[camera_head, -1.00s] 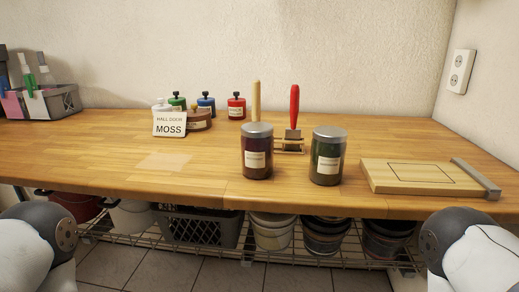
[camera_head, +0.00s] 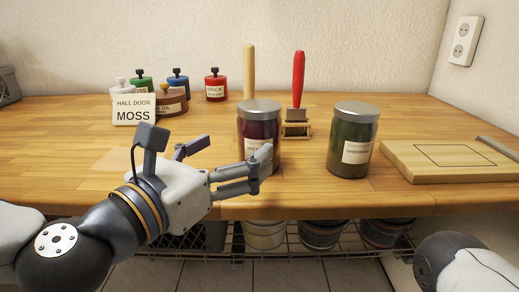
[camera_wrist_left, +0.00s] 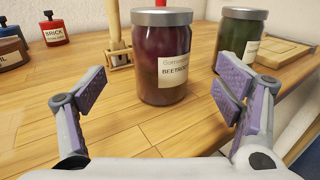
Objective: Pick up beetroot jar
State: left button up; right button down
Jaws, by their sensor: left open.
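The beetroot jar (camera_head: 259,128) is dark red-purple with a grey metal lid and a white label. It stands upright on the wooden worktop near the front edge, and its label starts "BEETR" in the left wrist view (camera_wrist_left: 163,62). My left gripper (camera_head: 222,165) is open and empty, left of and in front of the jar. In the left wrist view the jar stands ahead, between the two purple-padded fingers (camera_wrist_left: 160,95) and beyond them. In the head view a finger hides part of the jar's lower side. My right gripper is out of view.
A dark green jar (camera_head: 352,140) stands right of the beetroot jar, with a cutting board (camera_head: 440,160) farther right. Behind are a red-handled tool (camera_head: 298,80) in a small wooden rack and a pale wooden handle (camera_head: 249,70). Paint pots and a MOSS card (camera_head: 133,110) stand at the back left.

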aim_at(247, 140)
pick_arm(q)
jog(key=p+x, duration=0.1)
jog(key=x, duration=0.6)
jog(key=shift+d+r, duration=0.15)
jog(key=shift+w+d, duration=0.2)
jog(key=shift+w, duration=0.15)
jog(key=shift+a, duration=0.1)
jog(key=c, duration=1.7)
